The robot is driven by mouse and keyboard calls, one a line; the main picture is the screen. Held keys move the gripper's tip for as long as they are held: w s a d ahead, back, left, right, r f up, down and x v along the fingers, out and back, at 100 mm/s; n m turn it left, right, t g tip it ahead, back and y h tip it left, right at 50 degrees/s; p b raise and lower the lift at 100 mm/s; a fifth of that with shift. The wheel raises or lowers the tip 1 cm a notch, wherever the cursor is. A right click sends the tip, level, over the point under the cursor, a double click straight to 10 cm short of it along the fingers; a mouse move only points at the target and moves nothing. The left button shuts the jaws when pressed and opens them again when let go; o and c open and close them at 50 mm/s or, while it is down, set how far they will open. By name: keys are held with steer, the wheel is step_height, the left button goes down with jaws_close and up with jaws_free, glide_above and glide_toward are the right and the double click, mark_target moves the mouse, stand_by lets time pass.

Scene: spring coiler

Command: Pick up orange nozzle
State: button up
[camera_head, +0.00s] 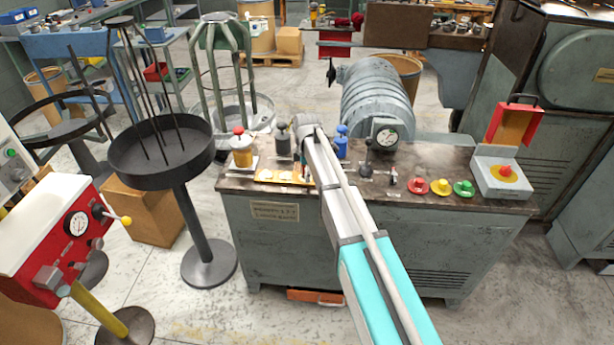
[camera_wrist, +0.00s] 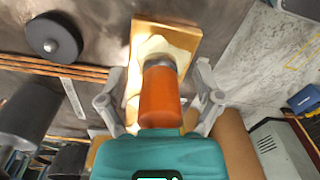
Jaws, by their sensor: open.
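The orange nozzle (camera_wrist: 160,98) is a short orange cylinder with a grey metal collar at its far end, seen in the wrist view. Its collar end meets a pale patch on a golden plate (camera_wrist: 188,32). My gripper (camera_wrist: 160,78) is open, with one finger on each side of the nozzle and visible gaps between. In the head view my gripper is mostly hidden behind my own arm, over the left part of the bench top. The nozzle cannot be made out clearly there.
A black tray stand (camera_head: 163,165) is left.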

stand_by(0.6)
jaws_close()
